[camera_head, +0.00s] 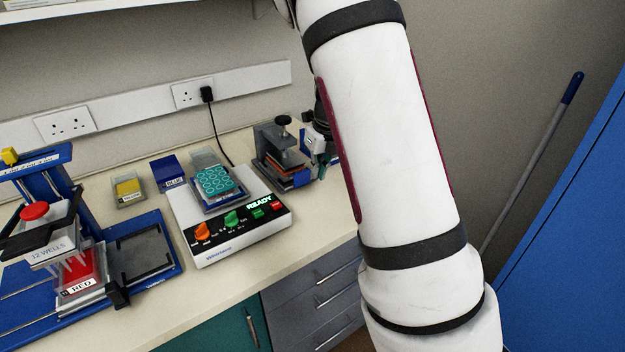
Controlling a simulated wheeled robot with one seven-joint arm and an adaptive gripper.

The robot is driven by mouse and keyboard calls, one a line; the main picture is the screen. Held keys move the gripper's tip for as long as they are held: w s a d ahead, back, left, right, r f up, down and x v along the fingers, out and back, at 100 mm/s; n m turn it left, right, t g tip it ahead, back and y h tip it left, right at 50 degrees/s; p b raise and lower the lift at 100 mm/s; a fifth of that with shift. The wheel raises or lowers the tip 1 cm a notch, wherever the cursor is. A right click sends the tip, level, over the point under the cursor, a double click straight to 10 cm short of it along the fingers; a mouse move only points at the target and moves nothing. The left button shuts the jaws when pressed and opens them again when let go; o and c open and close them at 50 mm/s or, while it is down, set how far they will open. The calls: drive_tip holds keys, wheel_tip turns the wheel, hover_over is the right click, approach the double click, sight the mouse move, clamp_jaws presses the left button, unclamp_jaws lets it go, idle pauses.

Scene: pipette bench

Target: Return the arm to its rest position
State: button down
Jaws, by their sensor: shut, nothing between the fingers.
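My white arm (385,110) fills the middle right of the head view, reaching from the top edge to the bottom. My gripper (321,172) shows only in part past the arm's left edge, beside the clamp-like device at the back right of the bench. The rest of it is hidden behind the arm. It is shut, and I see nothing held in it.
The bench (345,190) holds a shaker (240,235) reading READY with a teal well plate (215,183), a blue box (167,171), a yellow-filled tray (128,189), the clamp-like device (283,155) and a blue pipetting stand (160,240). A blue panel (575,230) stands right.

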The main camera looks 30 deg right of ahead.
drive_tip(key=shift+v, duration=2.25)
drive_tip(key=s+a+r+n+t+y, duration=0.1)
drive_tip(key=s+a+r+n+y, duration=0.1)
drive_tip(key=s+a+r+n, duration=1.35)
drive_tip(key=s+a+n+h, duration=0.1)
drive_tip(key=s+n, duration=0.5)
drive_tip(key=n, duration=0.4)
drive_tip(key=s+a+f+n+t+h, duration=0.1)
drive_tip(key=s+a+n, duration=0.1)
drive_tip(key=s+n, duration=0.4)
drive_tip(key=n, duration=0.4)
drive_tip(key=shift+s+a+f, duration=0.2)
drive_tip(key=shift+a, duration=0.1)
